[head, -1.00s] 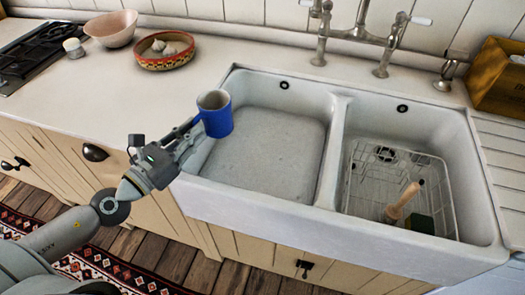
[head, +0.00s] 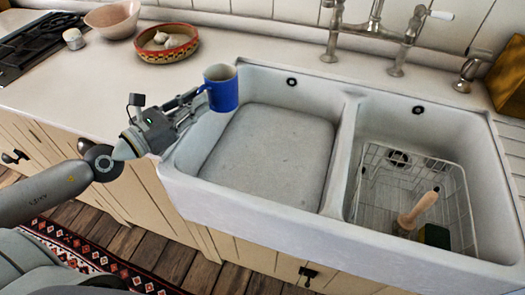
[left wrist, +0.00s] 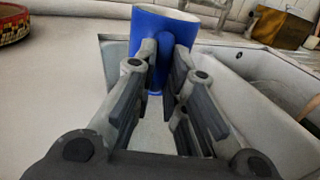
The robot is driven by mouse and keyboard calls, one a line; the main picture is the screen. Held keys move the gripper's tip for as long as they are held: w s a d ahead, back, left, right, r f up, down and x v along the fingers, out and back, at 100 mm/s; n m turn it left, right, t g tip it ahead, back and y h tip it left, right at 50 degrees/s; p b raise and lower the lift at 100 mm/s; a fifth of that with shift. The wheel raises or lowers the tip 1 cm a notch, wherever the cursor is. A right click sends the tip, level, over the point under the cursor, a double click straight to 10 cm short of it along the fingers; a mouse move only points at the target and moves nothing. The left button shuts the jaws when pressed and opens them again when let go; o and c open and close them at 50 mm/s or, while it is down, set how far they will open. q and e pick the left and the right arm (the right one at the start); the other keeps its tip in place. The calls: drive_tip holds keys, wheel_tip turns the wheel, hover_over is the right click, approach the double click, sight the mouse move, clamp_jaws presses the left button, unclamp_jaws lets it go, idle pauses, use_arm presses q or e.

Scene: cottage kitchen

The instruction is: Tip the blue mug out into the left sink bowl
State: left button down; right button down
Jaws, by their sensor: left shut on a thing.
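The blue mug (head: 223,92) is upright in the head view, above the back left corner of the left sink bowl (head: 265,150). My left gripper (head: 201,94) comes in from the left and is shut on the mug's handle side. In the left wrist view the mug (left wrist: 150,32) stands beyond the fingertips (left wrist: 163,58), with its handle between them. The mug's pale inside shows only partly and its contents cannot be made out. The left bowl looks empty. My right gripper is not in view.
The right sink bowl (head: 480,180) holds a wire rack (head: 372,190) with a wooden-handled brush (head: 420,207) and a green sponge (head: 435,236). Taps (head: 372,35) rise behind the sink. A patterned bowl of garlic (head: 167,55) and a pink bowl (head: 113,20) stand on the counter (head: 90,80).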

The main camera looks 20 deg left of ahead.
sight(220, 92)
use_arm(q)
drive_tip(key=shift+s+d+r+m+p, duration=0.2)
drive_tip(key=shift+d+r+m+p, duration=0.25)
drive_tip(key=shift+r+m+p, duration=0.45)
drive_tip(key=shift+s+d+f+m, duration=0.1)
drive_tip(key=shift+d+f+m, duration=0.05)
drive_tip(key=shift+f+m, duration=0.2)
drive_tip(key=shift+s+d+f+m+p, duration=0.15)
drive_tip(key=shift+d+f+m+p, duration=0.2)
drive_tip(key=shift+m, duration=0.3)
drive_tip(key=shift+s+d+r+m+p, duration=0.1)
drive_tip(key=shift+d+r+m+p, duration=0.3)
drive_tip(key=shift+p, duration=0.45)
drive_tip(key=m+p, duration=0.1)
drive_tip(key=m, duration=0.1)
drive_tip(key=d+m+p, duration=0.1)
drive_tip(key=s+d+m+p, duration=0.1)
drive_tip(key=m, duration=0.1)
drive_tip(key=shift+f+m, duration=0.3)
drive_tip(key=shift+f, duration=0.1)
drive_tip(key=shift+r+p, duration=0.1)
drive_tip(key=shift+p, duration=0.25)
drive_tip(key=shift+d+f+m+p, duration=0.15)
drive_tip(key=shift+f+m, duration=0.2)
drive_tip(key=shift+m, duration=0.55)
drive_tip(key=shift+a+f+m+p, duration=0.15)
drive_tip(key=shift+f+m, duration=0.15)
drive_tip(key=shift+m, duration=0.6)
